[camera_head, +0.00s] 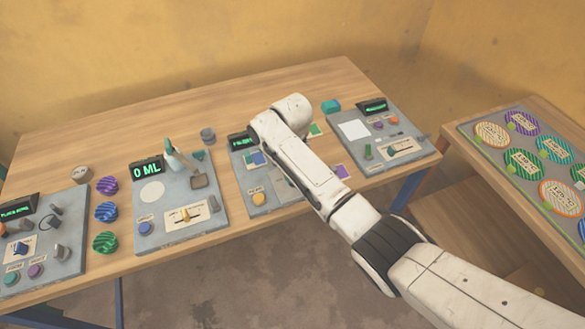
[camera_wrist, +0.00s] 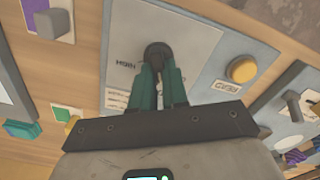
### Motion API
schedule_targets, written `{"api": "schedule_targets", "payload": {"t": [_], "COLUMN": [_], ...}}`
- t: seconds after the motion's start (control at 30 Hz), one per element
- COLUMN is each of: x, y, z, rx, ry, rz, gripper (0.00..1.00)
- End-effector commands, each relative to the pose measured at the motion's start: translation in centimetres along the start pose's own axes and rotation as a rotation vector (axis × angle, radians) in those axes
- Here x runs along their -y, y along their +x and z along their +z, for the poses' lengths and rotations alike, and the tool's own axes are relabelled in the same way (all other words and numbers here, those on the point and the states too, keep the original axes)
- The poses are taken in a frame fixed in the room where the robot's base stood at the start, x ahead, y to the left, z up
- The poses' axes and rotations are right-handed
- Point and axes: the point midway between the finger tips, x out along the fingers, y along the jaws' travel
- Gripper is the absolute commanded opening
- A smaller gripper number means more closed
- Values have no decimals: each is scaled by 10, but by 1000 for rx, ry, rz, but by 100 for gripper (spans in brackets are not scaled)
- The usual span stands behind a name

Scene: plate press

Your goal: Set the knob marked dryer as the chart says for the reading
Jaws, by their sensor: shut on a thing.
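My gripper (camera_wrist: 157,80) has its two green fingers closed around a small dark knob (camera_wrist: 156,50) in the wrist view. The knob stands on a pale label card (camera_wrist: 185,40) with small print, too unclear to read as dryer. In the head view my arm hides the gripper and knob over the third panel from the left (camera_head: 283,194). That panel has a dark display (camera_head: 241,142) with green characters too small to read. A yellow button (camera_wrist: 241,69) with a label sits beside the card; it also shows in the head view (camera_head: 258,198). I cannot make out the chart.
A panel with a 0 ML display (camera_head: 147,169) stands left of the held one, another panel (camera_head: 386,158) to its right. A side table at right bears a board (camera_head: 510,139) of round coloured pieces.

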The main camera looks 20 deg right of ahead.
Motion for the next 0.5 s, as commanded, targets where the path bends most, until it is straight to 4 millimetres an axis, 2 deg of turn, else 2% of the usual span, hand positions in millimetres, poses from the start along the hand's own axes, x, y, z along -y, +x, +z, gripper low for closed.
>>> {"api": "schedule_targets", "payload": {"t": [0.2, 0.5], "x": [2, 3], "y": [-2, -2], "z": [-1, 0], "rx": [-3, -2], "ry": [-190, -384], "rz": [1, 2], "gripper": [0, 0]}}
